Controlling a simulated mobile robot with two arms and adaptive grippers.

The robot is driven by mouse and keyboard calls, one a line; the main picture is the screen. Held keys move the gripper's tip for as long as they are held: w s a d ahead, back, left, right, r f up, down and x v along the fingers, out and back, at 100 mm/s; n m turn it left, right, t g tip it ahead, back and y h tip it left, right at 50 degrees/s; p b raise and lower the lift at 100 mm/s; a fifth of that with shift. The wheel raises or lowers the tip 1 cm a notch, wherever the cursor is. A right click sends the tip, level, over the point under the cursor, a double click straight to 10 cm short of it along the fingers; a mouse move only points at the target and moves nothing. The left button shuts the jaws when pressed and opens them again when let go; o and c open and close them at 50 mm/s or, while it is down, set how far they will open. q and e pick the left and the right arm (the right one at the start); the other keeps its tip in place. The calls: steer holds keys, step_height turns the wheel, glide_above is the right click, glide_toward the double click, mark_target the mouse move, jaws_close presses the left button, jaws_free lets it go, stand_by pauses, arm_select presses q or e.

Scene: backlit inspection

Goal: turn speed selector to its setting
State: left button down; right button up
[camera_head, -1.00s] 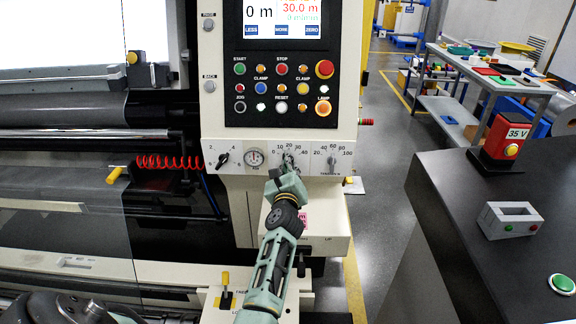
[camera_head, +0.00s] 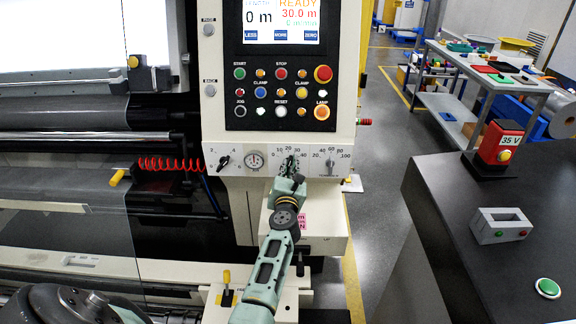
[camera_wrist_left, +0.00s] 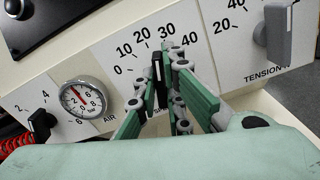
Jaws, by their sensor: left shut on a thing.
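The speed selector (camera_wrist_left: 158,72) is a black knob with a white line, on a white panel with a 0 to 40 scale. In the left wrist view it stands between the green fingers of my left gripper (camera_wrist_left: 170,95), which is shut on it. The white line points up toward the 20 to 30 part of the scale; the exact mark is hard to read. In the head view my left gripper (camera_head: 289,168) covers most of the knob, and its arm reaches up from the bottom.
A pressure gauge (camera_head: 255,160) and a black knob (camera_head: 223,161) sit to the left. The tension knob (camera_head: 330,162) is close on the right. A button panel (camera_head: 281,92) is above. A dark desk (camera_head: 450,220) stands at the right.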

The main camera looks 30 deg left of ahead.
arm_select(q)
steer(key=shift+m+p, duration=0.3)
steer(key=shift+m, duration=0.9)
steer(key=c, duration=1.9)
jaws_free()
steer(key=shift+o, duration=0.2)
